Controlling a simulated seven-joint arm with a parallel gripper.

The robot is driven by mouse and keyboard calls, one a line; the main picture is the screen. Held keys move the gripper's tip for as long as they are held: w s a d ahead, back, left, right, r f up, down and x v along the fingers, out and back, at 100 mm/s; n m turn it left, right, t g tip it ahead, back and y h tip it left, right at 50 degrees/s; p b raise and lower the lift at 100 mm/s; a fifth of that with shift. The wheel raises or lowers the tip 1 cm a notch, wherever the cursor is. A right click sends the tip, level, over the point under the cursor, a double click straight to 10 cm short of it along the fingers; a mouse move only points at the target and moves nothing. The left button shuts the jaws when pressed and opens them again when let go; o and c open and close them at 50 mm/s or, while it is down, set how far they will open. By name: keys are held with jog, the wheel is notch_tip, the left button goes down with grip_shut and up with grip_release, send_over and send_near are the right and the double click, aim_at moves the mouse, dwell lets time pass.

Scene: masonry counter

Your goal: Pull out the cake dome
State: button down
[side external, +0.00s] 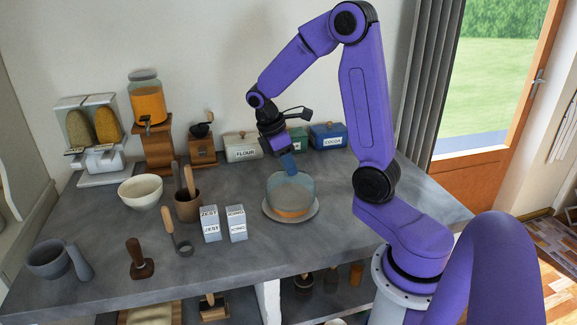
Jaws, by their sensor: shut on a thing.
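The cake dome (290,187) is a clear, bluish cover standing over an orange-brown cake (291,211) on a round pale plate (270,212). The plate is on the grey counter, near its middle. My gripper (289,170) points down from above and is shut on the top of the dome. The exact grip on the dome's top is too small to make out. The dome looks upright. I cannot tell whether its lower rim touches the plate.
Two small labelled boxes (211,224) stand left of the plate, with a wooden-handled tool (170,225) beyond. The flour (243,147) and cocoa (328,136) tins line the wall behind. The counter right of the plate is clear (345,220).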

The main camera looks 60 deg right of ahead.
jog(key=shift+r, duration=1)
